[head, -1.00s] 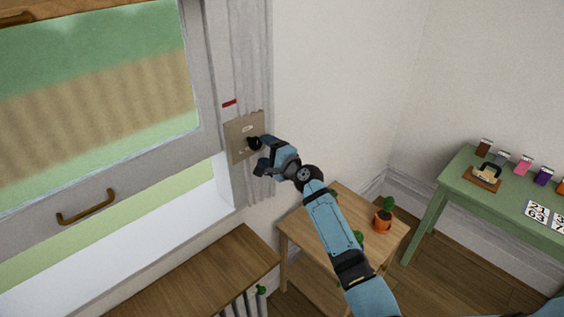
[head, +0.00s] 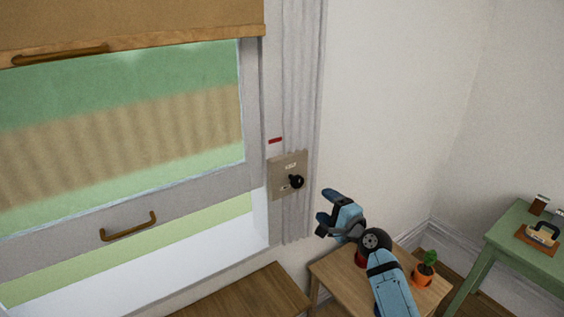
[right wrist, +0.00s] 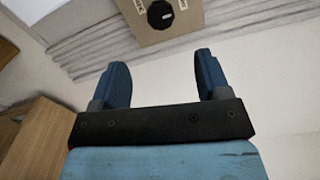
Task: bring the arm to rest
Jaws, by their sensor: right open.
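My right arm (head: 391,287) is blue and comes in from the lower right of the head view. Its gripper (head: 324,212) is open and empty, to the right of and a little below a wall plate (head: 280,187) with a black knob (head: 296,181). The gripper is apart from the knob. In the right wrist view, the two blue fingers (right wrist: 164,80) stand wide apart with nothing between them. The knob (right wrist: 160,14) and its plate (right wrist: 188,19) show beyond them at the top. My left gripper is not in view.
A window sash with a handle (head: 129,227) and a brown blind (head: 140,24) fill the left. Below my right arm stands a wooden table (head: 332,274) with an orange potted plant (head: 424,273). A wooden top (head: 245,295) lies at the bottom. A green table (head: 525,240) stands right.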

